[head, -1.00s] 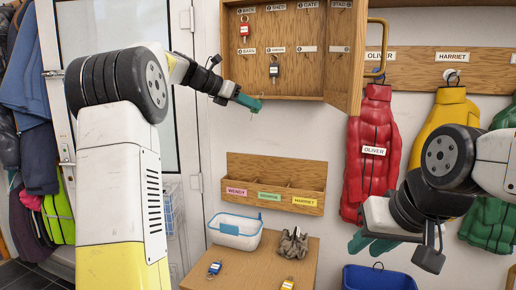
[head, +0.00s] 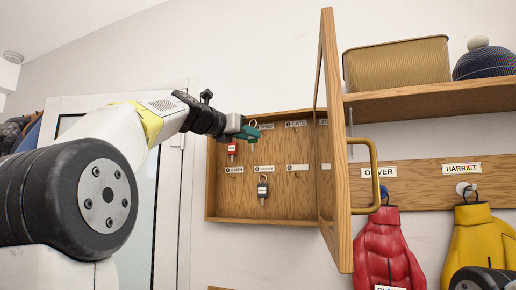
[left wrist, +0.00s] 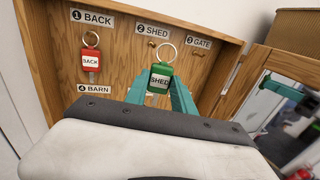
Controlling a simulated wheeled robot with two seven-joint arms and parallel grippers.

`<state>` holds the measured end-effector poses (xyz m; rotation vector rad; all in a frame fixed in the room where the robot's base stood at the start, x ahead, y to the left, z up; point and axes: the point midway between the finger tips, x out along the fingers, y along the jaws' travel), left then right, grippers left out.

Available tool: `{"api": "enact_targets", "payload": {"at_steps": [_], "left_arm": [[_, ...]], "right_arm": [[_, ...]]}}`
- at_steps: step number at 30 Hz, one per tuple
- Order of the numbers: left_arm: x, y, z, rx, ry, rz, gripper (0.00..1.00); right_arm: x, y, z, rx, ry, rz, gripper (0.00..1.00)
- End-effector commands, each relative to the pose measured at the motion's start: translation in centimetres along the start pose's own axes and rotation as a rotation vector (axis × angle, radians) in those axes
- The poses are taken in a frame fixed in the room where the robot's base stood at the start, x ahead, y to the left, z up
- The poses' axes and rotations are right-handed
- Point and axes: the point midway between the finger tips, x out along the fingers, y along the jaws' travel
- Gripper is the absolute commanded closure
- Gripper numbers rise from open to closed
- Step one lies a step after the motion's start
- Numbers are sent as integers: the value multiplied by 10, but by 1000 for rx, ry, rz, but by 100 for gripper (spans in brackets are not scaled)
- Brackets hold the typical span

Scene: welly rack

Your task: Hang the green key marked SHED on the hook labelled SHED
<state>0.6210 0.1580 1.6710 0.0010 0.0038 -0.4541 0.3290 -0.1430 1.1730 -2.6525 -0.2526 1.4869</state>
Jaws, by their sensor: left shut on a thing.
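My left gripper (head: 247,131) is shut on the green key marked SHED (left wrist: 160,76), in front of the open key cabinet's upper row. In the left wrist view the green tag sits upright between the teal fingertips, with its metal ring standing above it. The label SHED (left wrist: 153,30) is on the cabinet back above a small hook (left wrist: 151,44), just behind and above the ring. The ring looks apart from the hook, but the exact depth gap is hard to tell. In the head view the fingers mostly hide the tag. My right gripper is out of view.
A red key (left wrist: 90,60) hangs under BACK, left of the held key. The GATE hook (left wrist: 198,52) is bare. The open cabinet door (head: 328,150) stands out on the right. Coats hang farther right.

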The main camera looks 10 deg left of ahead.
Motion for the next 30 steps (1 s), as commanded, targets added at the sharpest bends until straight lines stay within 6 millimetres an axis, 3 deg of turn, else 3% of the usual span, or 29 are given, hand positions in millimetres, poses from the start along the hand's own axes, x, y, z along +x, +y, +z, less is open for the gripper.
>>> {"api": "enact_targets", "payload": {"at_steps": [30], "left_arm": [[51, 13, -4, 0, -4, -1, 100]], "right_arm": [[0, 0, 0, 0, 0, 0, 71]]}}
